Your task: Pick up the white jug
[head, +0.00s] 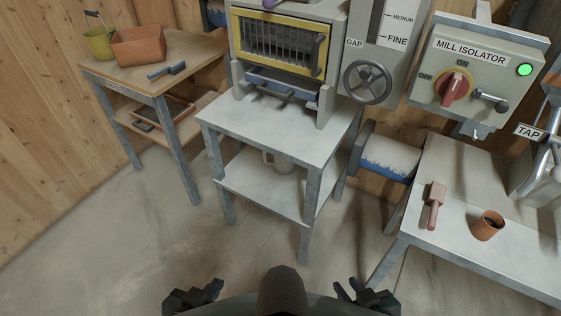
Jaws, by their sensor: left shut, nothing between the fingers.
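A pale, whitish vessel that looks like the white jug (284,163) stands on the lower shelf of the middle metal table. The tabletop above hides its upper part. My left gripper (213,289) is low at the bottom edge of the head view, shut and empty, well in front of the table. My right gripper (350,290) is at the bottom edge to the right of centre, also away from the table. It is small and dark, and I cannot tell whether its fingers are open.
The middle table's top (290,131) overhangs the shelf (250,187), and its legs frame it. A mill with a handwheel (370,82) stands above. A right bench holds a brown cup (487,225) and a brush (434,205). The floor in front is clear.

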